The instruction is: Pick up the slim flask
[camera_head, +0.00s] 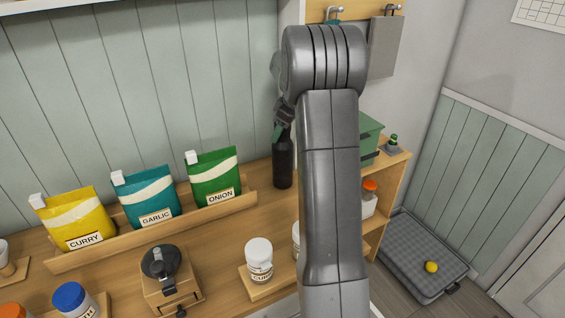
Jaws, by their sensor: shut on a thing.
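The slim flask (283,164) is dark, almost black, and stands upright at the back of the wooden counter, right of the green pouch. My gripper (283,132) is at the flask's upper part and shut on it. My arm hides the area just right of the flask. I cannot tell whether the flask's base touches the counter.
Yellow (75,218), teal (147,197) and green (214,177) pouches stand in a wooden rack (160,238). A white curry jar (259,260) and a dark-topped grinder (160,262) stand in front. A green box (370,138) is partly behind my arm.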

